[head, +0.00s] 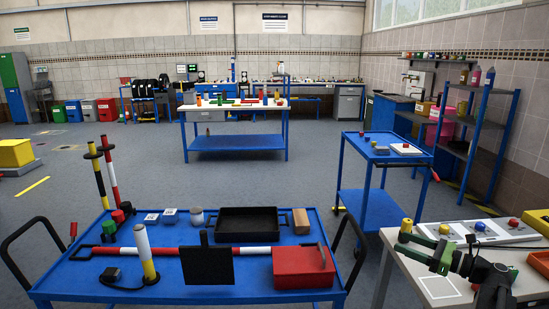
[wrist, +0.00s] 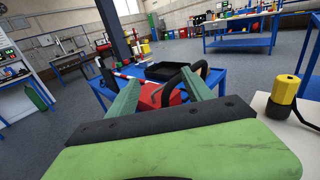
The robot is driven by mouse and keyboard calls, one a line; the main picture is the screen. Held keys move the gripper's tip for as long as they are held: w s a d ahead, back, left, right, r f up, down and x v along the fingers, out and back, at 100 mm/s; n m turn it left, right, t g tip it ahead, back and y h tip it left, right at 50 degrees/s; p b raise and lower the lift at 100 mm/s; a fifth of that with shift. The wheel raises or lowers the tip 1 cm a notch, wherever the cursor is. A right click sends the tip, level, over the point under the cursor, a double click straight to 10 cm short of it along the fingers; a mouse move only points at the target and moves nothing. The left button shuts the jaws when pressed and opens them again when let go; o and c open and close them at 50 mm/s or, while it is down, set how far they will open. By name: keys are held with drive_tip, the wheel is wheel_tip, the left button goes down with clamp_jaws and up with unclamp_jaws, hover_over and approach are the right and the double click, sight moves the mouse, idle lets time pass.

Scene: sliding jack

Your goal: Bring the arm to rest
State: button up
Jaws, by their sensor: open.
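My gripper (head: 412,235) is at the lower right of the head view, low over the left part of the light-topped table (head: 440,290). In the wrist view my gripper (wrist: 160,88) has its two grey-green fingers spread apart, with nothing held between them. A yellow and black cylinder (wrist: 284,95) stands on the light table to the right of the fingers. A yellow piece (head: 407,225) also shows close to the fingertips in the head view. I cannot tell whether it touches them.
A blue cart (head: 75,277) in front carries a red box (head: 303,268), a black tray (head: 248,222) and a striped bar. A panel with coloured buttons (head: 480,232) lies on the light table beyond my arm. Another blue cart (head: 372,151) stands behind. Floor beyond is open.

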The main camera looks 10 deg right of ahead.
drive_tip(key=w+a+f+n+g, duration=0.2)
drive_tip(key=a+f+n+g, duration=0.15)
drive_tip(key=a, duration=0.95)
drive_tip(key=w+a+f+n+g, duration=0.2)
drive_tip(key=w+a+f+g, duration=0.15)
drive_tip(key=a, duration=0.95)
drive_tip(key=s+a+f+n+g+h, duration=0.3)
drive_tip(key=s+a+f+n, duration=0.2)
drive_tip(key=a+f+n, duration=0.25)
drive_tip(key=s+a+f+n+g+h, duration=0.35)
drive_tip(key=s+a+f+n, duration=0.2)
drive_tip(key=a+f, duration=0.2)
drive_tip(key=s+d+f+n+h, duration=0.1)
drive_tip(key=d+f+n+h, duration=0.1)
drive_tip(key=d+n+h, duration=0.55)
wheel_tip(320, 180, up, 21)
drive_tip(key=d+n+y+p, duration=0.1)
drive_tip(key=y+p, duration=0.1)
drive_tip(key=p, duration=1.9)
drive_tip(key=shift+s+d+r+n, duration=0.2)
drive_tip(key=shift+d+n, duration=0.1)
drive_tip(key=shift+d, duration=0.05)
drive_tip(key=shift+f, duration=0.15)
drive_tip(key=shift+c, duration=0.5)
